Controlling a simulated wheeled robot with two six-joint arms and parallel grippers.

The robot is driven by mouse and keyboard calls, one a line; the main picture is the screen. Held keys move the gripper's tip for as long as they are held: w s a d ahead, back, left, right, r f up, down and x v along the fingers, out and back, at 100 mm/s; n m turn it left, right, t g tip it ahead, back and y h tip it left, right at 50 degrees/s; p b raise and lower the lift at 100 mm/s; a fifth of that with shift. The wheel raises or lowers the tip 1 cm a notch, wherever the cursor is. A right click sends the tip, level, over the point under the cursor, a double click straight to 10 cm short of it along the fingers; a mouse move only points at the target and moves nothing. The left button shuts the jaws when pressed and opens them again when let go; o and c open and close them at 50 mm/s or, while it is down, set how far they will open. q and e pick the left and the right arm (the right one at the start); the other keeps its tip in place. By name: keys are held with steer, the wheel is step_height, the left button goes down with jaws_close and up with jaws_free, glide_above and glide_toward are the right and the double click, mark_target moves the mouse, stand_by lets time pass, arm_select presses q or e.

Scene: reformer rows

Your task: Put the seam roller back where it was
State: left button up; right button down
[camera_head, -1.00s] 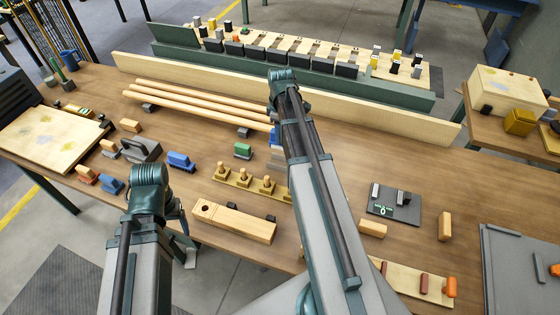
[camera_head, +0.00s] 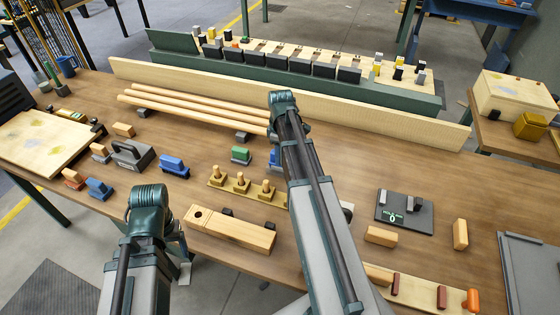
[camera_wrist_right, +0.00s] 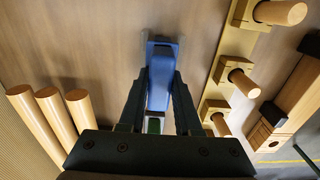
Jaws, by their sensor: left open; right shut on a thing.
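My right gripper (camera_wrist_right: 156,95) is shut on a blue tool (camera_wrist_right: 159,75), which I take to be the seam roller. A sliver of it shows beside my right arm in the head view (camera_head: 274,158). It is low over or on the table; contact cannot be told. It is between the wooden rods and the pegged rail, right of a green-topped block (camera_head: 241,154). My right arm hides most of this area in the head view. My left gripper (camera_head: 183,252) is open at the table's front edge, mostly hidden behind its own arm.
Three wooden rods (camera_head: 195,110) lie behind, and a pegged rail (camera_head: 228,184) and a wooden block (camera_head: 232,230) lie in front. A dark plate (camera_head: 404,213) lies to the right. Blue (camera_head: 174,166) and grey (camera_head: 131,155) tools stand to the left.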

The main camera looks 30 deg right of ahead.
arm_select(q)
steer(key=shift+f, duration=0.25)
arm_select(e)
steer(key=shift+f, duration=0.2)
steer(key=shift+f, duration=0.2)
arm_select(q)
steer(key=shift+f, duration=0.15)
arm_select(e)
steer(key=c, duration=0.6)
jaws_free()
steer(key=shift+r, duration=0.15)
arm_select(q)
step_height(320, 180, up, 12)
steer(key=p, duration=1.2)
steer(key=shift+r, duration=0.2)
arm_select(e)
step_height(320, 180, up, 12)
